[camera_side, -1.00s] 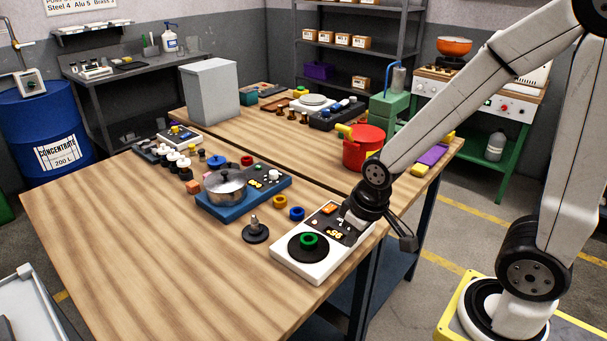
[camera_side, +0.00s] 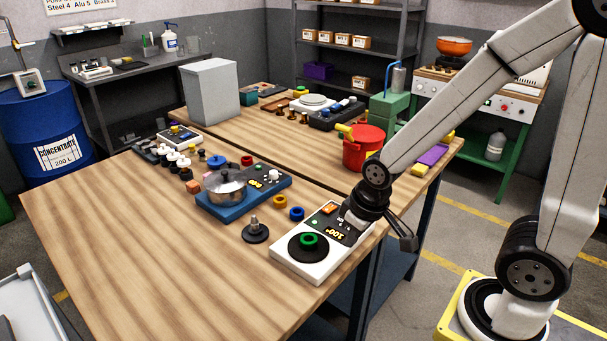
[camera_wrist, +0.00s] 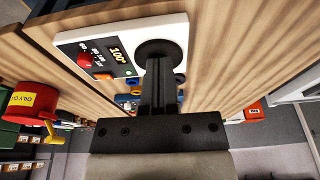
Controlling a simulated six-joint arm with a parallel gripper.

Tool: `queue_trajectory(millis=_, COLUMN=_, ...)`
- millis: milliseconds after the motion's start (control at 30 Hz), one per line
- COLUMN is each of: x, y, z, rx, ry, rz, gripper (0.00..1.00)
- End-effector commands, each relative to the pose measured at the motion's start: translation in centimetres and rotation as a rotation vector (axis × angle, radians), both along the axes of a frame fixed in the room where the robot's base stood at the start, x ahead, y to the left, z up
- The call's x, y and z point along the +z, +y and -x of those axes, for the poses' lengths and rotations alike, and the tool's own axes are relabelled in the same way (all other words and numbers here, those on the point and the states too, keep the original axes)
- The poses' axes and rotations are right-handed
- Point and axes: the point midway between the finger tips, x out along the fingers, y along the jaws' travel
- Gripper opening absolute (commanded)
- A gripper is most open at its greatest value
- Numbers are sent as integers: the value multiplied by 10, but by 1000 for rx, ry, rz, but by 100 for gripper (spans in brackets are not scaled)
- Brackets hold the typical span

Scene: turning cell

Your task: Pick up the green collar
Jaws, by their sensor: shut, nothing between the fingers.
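The green collar (camera_side: 308,241) lies flat on the round black plate (camera_side: 296,252) of a white heater-like device (camera_side: 290,268) at the table's front corner. My gripper (camera_side: 347,216) is over the device's display end, right of and apart from the collar in the side view. In the wrist view, my gripper (camera_wrist: 160,88) has its dark fingers together with nothing between them. They overlap the black plate (camera_wrist: 150,47) in that picture, and the collar does not show there.
A yellow ring (camera_side: 280,202) and a blue ring (camera_side: 297,214) lie behind the device. A black stand with a peg (camera_side: 255,231) is to its left. A steel pot (camera_side: 226,185) sits on a blue unit. A red pot (camera_side: 364,150) stands behind my wrist. The table's front left is clear.

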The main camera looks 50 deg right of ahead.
Motion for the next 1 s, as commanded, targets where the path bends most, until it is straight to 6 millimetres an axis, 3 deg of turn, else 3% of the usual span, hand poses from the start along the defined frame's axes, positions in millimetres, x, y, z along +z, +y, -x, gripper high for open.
queue_trajectory(millis=200, x=0, y=0, z=0, rx=0, ry=0, rz=0, gripper=0)
queue_trajectory(millis=267, x=0, y=0, z=0, rx=0, ry=0, rz=0, gripper=16)
queue_trajectory(millis=533, x=0, y=0, z=0, rx=0, ry=0, rz=0, gripper=100)
queue_trajectory(millis=1000, x=-6, y=-6, z=-2, rx=-91, ry=57, rz=-33, gripper=100)
